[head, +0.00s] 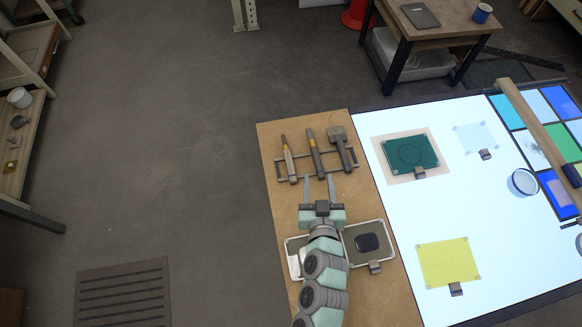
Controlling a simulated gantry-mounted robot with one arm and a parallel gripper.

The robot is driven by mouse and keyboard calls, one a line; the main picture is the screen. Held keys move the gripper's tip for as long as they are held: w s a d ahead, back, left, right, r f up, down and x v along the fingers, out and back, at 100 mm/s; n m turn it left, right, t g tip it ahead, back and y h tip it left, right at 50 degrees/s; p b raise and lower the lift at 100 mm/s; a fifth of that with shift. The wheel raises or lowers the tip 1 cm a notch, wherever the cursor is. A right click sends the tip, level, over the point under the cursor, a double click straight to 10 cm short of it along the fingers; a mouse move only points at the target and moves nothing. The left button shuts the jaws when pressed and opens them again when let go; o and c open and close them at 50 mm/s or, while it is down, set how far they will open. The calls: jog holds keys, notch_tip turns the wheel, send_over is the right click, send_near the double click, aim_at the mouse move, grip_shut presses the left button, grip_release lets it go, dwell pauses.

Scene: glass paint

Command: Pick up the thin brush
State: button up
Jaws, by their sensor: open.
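A small rack (319,176) at the far part of the wooden board holds 3 tools side by side. The left one is a slim brush (288,158) with a light, tan handle. The middle one is a brush (315,152) with a dark and brown handle. The right one is a wide, dark brush (341,150). Which of the two slimmer ones is the thin brush is hard to tell at this size. My gripper (319,179) is open and empty, its two fingers apart, pointing at the rack's near side below the middle brush. I cannot tell its height above the board.
Two trays lie beside my arm: one with a white item (295,262), one with a dark block (367,242). The lit white table (395,215) to the right carries a green pane (410,155), a yellow pane (448,262) and a cup (522,182).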

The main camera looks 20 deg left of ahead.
aim_at(290, 165)
jog(key=s+a, duration=0.1)
jog(key=s+a+f+n+g+y, duration=0.1)
jog(key=a, duration=0.1)
jog(key=s+a+f+n+g, duration=0.1)
jog(key=s, duration=0.1)
jog(key=shift+a+f+y, duration=0.1)
jog(key=shift+a+y, duration=0.3)
jog(key=shift+w+a+f+g, duration=0.15)
jog(key=shift+w+a+g, duration=0.1)
jog(key=shift+g, duration=0.15)
jog(key=b+x, duration=0.1)
jog(key=x, duration=0.3)
jog(key=shift+w+a, duration=0.1)
jog(key=shift+w, duration=0.15)
jog(key=shift+w+a+f, duration=0.25)
jog(key=shift+w+f, duration=0.1)
jog(key=shift+w, duration=0.15)
jog(key=x, duration=0.2)
jog(key=b+x, duration=0.1)
jog(key=x, duration=0.1)
jog(key=shift+w+d+r, duration=0.1)
jog(key=shift+w+r, duration=0.1)
jog(key=shift+w, duration=0.1)
grip_shut()
